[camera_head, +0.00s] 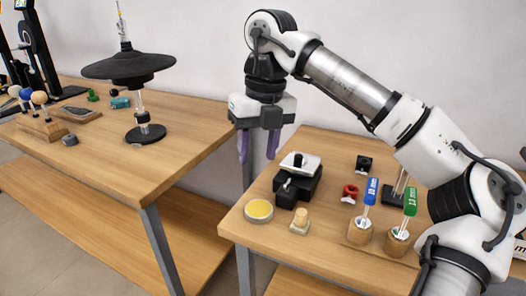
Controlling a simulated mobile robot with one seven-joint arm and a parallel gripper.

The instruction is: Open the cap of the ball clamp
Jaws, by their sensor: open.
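I cannot tell for sure which object is the ball clamp. A black block-like device (303,189) with a light flat top, a dark knob on it and a small light pin at its front stands near the left edge of the right table. A small red ring-like piece (350,193) with an opening lies to its right. My gripper (257,156) points down with two purple fingers spread apart and nothing between them.
The right table (330,150) also holds a yellow round dish (259,210), a small beige piece (300,221), a black block (364,163) and blue (371,191) and green (410,201) handled tools in wooden holders. The left table (195,125) bears a stand with a wide black disc (130,67).

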